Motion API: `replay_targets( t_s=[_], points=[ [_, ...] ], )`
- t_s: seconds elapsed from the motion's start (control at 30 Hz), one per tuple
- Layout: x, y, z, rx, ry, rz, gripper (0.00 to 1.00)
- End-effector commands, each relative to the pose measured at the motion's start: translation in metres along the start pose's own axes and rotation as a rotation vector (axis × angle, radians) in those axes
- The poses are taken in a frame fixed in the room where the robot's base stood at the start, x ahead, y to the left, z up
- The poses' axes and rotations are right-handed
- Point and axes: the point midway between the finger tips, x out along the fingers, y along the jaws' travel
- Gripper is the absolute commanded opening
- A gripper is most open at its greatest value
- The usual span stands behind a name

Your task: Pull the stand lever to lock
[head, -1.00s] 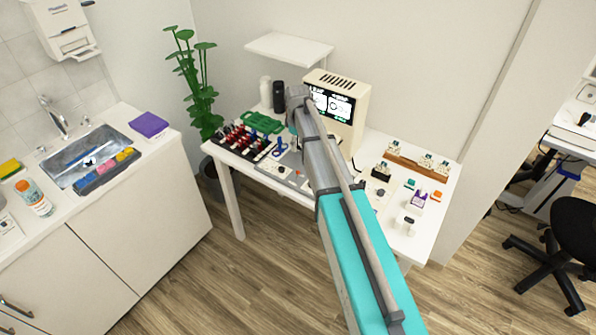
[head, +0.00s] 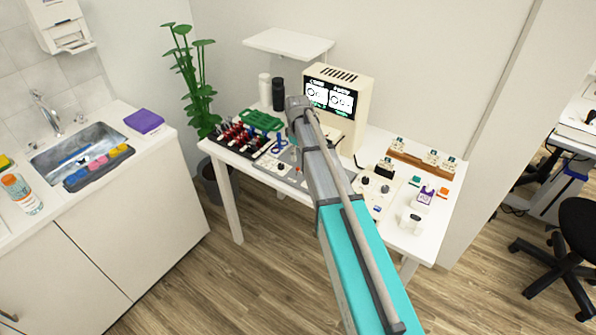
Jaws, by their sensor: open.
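I cannot make out a stand lever for certain. A small red-tipped part (head: 299,172) shows on the grey mat (head: 265,168) at the left of the white table, close beside my arm. A pale panel with dark knobs (head: 377,196) lies to the right of my arm. My grey and teal arm crosses the middle of the head view, and its far visible end is in front of the cream machine with a lit screen (head: 346,100). My gripper is hidden behind the arm, so its fingers and any contact do not show.
The white table (head: 436,213) also holds a dark rack of red-handled tools (head: 240,137), a green tray (head: 261,121), two bottles, a wooden rack (head: 420,166) and several small boxes. A shelf (head: 288,43) hangs above. A sink counter stands left, and open floor lies in front.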

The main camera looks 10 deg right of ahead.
Motion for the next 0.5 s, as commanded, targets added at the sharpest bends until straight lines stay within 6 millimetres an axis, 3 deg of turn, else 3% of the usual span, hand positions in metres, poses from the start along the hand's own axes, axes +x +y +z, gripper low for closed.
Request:
replay_targets(
  t_s=[0.5],
  points=[
    [0.043,0.0,0.0,0.0,0.0,0.0,0.57]
  ],
)
